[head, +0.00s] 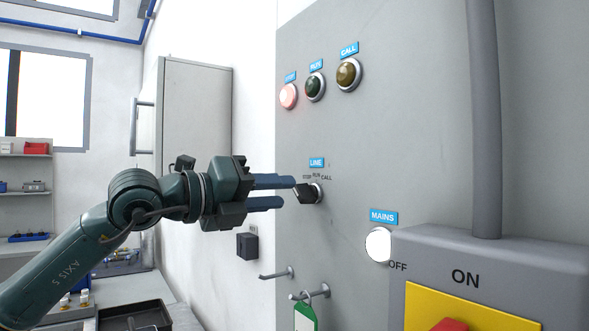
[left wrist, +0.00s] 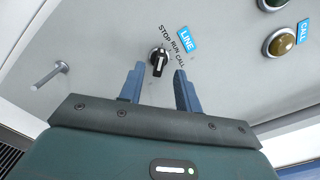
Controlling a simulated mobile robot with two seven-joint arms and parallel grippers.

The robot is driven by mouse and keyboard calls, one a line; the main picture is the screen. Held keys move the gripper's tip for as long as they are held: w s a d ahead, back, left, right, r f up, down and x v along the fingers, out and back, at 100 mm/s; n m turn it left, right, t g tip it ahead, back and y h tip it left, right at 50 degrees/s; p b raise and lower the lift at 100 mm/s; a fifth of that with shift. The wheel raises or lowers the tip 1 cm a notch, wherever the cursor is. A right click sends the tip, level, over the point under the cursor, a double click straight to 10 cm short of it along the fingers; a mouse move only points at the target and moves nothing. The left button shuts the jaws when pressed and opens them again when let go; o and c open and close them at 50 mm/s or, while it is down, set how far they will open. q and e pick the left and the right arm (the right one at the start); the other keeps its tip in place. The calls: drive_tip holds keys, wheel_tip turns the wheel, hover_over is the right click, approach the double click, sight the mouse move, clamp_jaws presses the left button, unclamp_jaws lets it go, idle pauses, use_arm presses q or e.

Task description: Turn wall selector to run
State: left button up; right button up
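The wall selector (head: 306,194) is a black knob on a silver ring under the LINE label, marked STOP, RUN and CALL. In the head view its handle leans to the upper left, towards STOP. It also shows in the left wrist view (left wrist: 158,62), just beyond the fingertips. My left gripper (head: 287,192) points at the panel with its blue fingers apart and nothing between them. In the left wrist view the fingers (left wrist: 158,80) stand one on each side of the knob's line, short of it; contact is not visible. My right gripper is out of view.
On the grey panel (head: 400,150), the STOP lamp (head: 289,95) glows red; the RUN lamp (head: 315,87) and CALL lamp (head: 348,74) look dark. The MAINS lamp (head: 378,245) is white. A switch box (head: 490,255) juts out lower right. Hooks (head: 312,293) carry a green tag (head: 305,317).

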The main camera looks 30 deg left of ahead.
sight(296, 192)
use_arm(q)
drive_tip(key=shift+p+x, duration=0.7)
drive_tip(key=shift+x, duration=1.4)
drive_tip(key=shift+c, duration=0.3)
clamp_jaws()
